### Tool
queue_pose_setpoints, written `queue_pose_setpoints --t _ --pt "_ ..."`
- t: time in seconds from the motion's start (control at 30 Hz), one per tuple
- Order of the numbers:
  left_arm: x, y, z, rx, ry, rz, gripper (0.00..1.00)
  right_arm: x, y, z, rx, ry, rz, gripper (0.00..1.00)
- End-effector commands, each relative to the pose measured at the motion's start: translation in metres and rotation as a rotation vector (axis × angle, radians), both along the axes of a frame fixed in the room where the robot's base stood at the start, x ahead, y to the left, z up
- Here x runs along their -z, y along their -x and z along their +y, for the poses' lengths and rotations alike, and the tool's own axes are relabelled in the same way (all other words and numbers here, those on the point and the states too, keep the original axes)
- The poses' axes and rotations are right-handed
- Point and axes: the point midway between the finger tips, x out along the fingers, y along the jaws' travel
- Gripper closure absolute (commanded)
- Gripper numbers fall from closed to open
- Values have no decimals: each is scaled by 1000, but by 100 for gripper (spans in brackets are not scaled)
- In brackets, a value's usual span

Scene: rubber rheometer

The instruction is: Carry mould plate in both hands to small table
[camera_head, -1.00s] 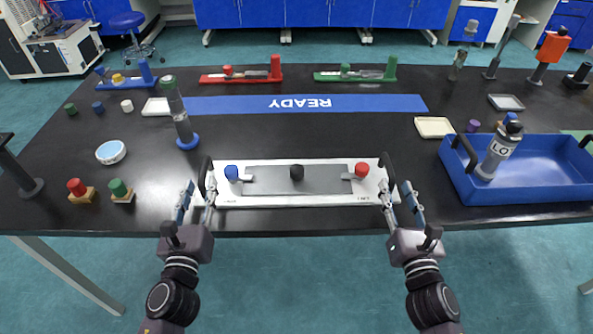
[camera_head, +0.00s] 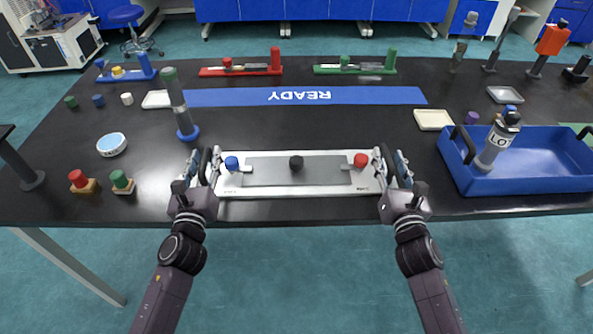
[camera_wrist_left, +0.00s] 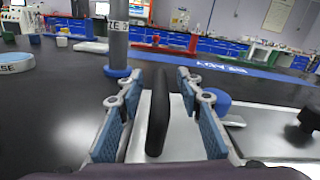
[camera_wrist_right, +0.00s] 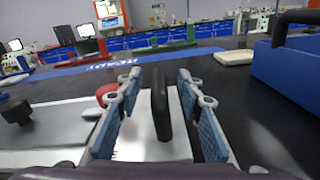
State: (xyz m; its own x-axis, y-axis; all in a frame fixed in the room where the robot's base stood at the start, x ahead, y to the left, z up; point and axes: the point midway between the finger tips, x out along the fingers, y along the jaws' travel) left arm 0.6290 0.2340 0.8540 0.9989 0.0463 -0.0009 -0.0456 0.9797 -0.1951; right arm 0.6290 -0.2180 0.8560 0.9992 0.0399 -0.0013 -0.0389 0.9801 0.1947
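The mould plate (camera_head: 325,188) is a long white plate with a grey inset, a blue knob (camera_head: 232,163), a black knob (camera_head: 296,162) and a red knob (camera_head: 360,160). It lies at the front of the black table. A black upright handle stands at each end. My left gripper (camera_head: 205,165) is open around the left handle (camera_wrist_left: 158,112), with a finger on each side and gaps visible. My right gripper (camera_head: 392,165) is open around the right handle (camera_wrist_right: 161,103), also with gaps. I cannot identify the small table in these views.
A blue tray (camera_head: 520,186) with a grey bottle (camera_head: 497,142) stands to the right. A grey cylinder on a blue foot (camera_head: 187,133) stands behind the plate's left end. Red (camera_head: 83,181) and green (camera_head: 121,181) knobbed blocks sit at the left. A blue READY strip (camera_head: 240,97) lies behind.

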Motion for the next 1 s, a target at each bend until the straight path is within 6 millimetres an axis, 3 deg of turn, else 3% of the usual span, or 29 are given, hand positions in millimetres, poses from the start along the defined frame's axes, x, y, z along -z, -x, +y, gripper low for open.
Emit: queue_pose_setpoints --t 0.27,0.6,1.0 --pt "0 -2 0 0 0 0 67 0 -2 0 0 0 -1 66" --pt "0 -1 0 0 0 0 100 0 -1 0 0 0 0 100" --pt "0 -1 0 0 0 0 100 0 -1 -1 2 -1 0 100"
